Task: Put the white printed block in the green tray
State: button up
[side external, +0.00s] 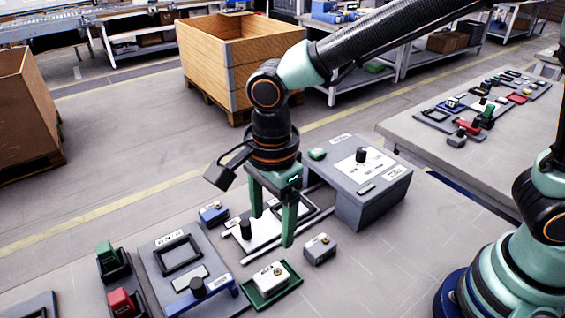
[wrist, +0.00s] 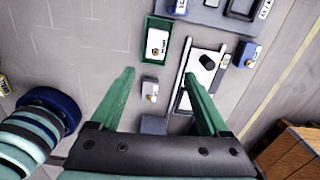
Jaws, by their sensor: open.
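The white printed block (side external: 271,276) sits inside the green tray (side external: 291,292) on the table. In the wrist view the block (wrist: 156,43) lies within the tray (wrist: 149,60), with dark print on its top. My gripper (side external: 272,226) is open and empty, above the table and behind the tray in the side view. In the wrist view its two green fingers (wrist: 159,76) are spread wide, apart from the block and tray.
A small grey block (side external: 319,250) stands right of the tray. A blue block (side external: 213,213) is to the left. A white plate (side external: 252,237) with a dark knob lies between rails. A grey control box (side external: 360,185) stands behind right, a grey panel (side external: 165,262) left.

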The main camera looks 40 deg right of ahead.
jog(key=d+r+n+t, duration=0.2)
jog(key=d+r+n, duration=0.3)
jog(key=d+n, duration=0.3)
jog(key=s+d+r+n+t, duration=0.1)
jog(key=d+r+n+t, duration=0.2)
jog(key=d+n, duration=0.6)
jog(key=d+r, duration=0.1)
jog(key=d, duration=0.6)
jog(key=shift+s+d+r, duration=0.3)
jog(key=shift+d+r, duration=0.05)
jog(key=shift+r, duration=0.05)
